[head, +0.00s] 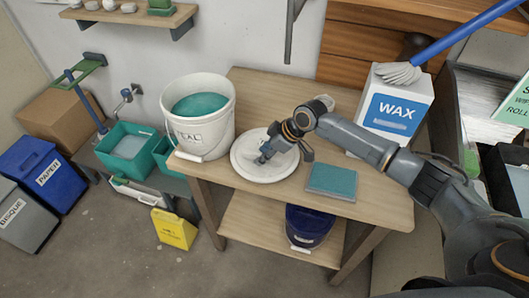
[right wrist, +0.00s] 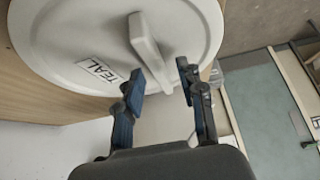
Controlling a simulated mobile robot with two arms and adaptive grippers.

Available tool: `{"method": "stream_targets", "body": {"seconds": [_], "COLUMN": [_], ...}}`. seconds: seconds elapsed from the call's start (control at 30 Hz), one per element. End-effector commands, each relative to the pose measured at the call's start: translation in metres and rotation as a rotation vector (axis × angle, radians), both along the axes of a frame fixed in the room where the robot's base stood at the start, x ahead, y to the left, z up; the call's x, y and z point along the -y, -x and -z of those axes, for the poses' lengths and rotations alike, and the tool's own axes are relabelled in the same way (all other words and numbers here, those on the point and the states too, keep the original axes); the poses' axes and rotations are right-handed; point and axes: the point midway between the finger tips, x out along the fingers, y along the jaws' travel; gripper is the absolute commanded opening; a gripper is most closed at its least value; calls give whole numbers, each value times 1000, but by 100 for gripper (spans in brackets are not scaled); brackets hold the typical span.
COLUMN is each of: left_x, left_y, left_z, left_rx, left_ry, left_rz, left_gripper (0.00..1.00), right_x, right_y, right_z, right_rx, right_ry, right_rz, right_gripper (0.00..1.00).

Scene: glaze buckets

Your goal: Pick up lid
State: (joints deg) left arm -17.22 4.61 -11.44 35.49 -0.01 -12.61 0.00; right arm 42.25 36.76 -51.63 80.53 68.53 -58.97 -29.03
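The round white lid (head: 240,165) lies on the wooden table, to the right of the open white bucket (head: 205,140), which holds teal glaze. In the right wrist view the lid (right wrist: 60,40) bears a TEAL label and has a raised bar handle (right wrist: 148,48). My right gripper (head: 264,157) is low over the lid. In the right wrist view its fingers (right wrist: 160,78) are apart, one on each side of the near end of the handle. Whether they touch it I cannot tell. My left gripper is not in view.
A teal tile or pad (head: 332,181) lies right of the lid. A WAX box (head: 395,105) stands behind my right arm, with a white mop-like head (head: 397,73) on a blue pole above it. A dark blue bucket (head: 309,225) is on the lower shelf.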

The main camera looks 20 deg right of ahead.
Motion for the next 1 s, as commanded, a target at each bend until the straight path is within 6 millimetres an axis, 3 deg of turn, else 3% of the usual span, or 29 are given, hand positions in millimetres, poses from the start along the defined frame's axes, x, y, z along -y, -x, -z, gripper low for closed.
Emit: {"method": "stream_targets", "body": {"seconds": [0.1,0.13,0.3,0.77,1.0], "left_x": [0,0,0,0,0], "left_y": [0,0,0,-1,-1], "left_z": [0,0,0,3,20], "left_rx": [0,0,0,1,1], "left_ry": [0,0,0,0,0], "left_rz": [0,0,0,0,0], "left_gripper": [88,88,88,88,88], "right_x": [0,0,1,1,1], "right_y": [0,0,0,0,-1], "right_z": [0,0,0,-3,-27], "right_rx": [0,0,0,1,5], "right_ry": [0,0,0,-1,-1], "right_rz": [0,0,1,1,0], "right_gripper": [39,35,0,0,0]}}
